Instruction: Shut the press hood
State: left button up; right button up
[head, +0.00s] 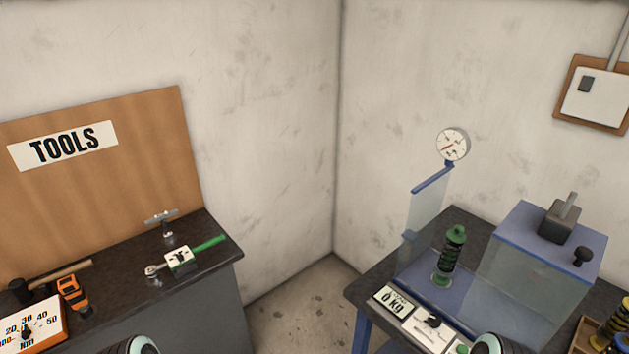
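The press stands on the dark table at the right. Its hood (536,262) looks like a clear box with a blue top, at the right end of the press. A black-and-green spring unit (453,253) stands upright left of the box and appears uncovered. A clear panel with a blue top bar (432,180) stands at the left, below a round gauge (453,144). A dark block with a lever (560,220) and a black knob (583,256) sit on the blue top. Only rounded parts of my arms show at the bottom edge; neither gripper is visible.
A tray (585,338) is at the lower right. A tool bench (120,283) stands left; bare floor lies between.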

aim_at(576, 250)
jog(key=z, duration=1.6)
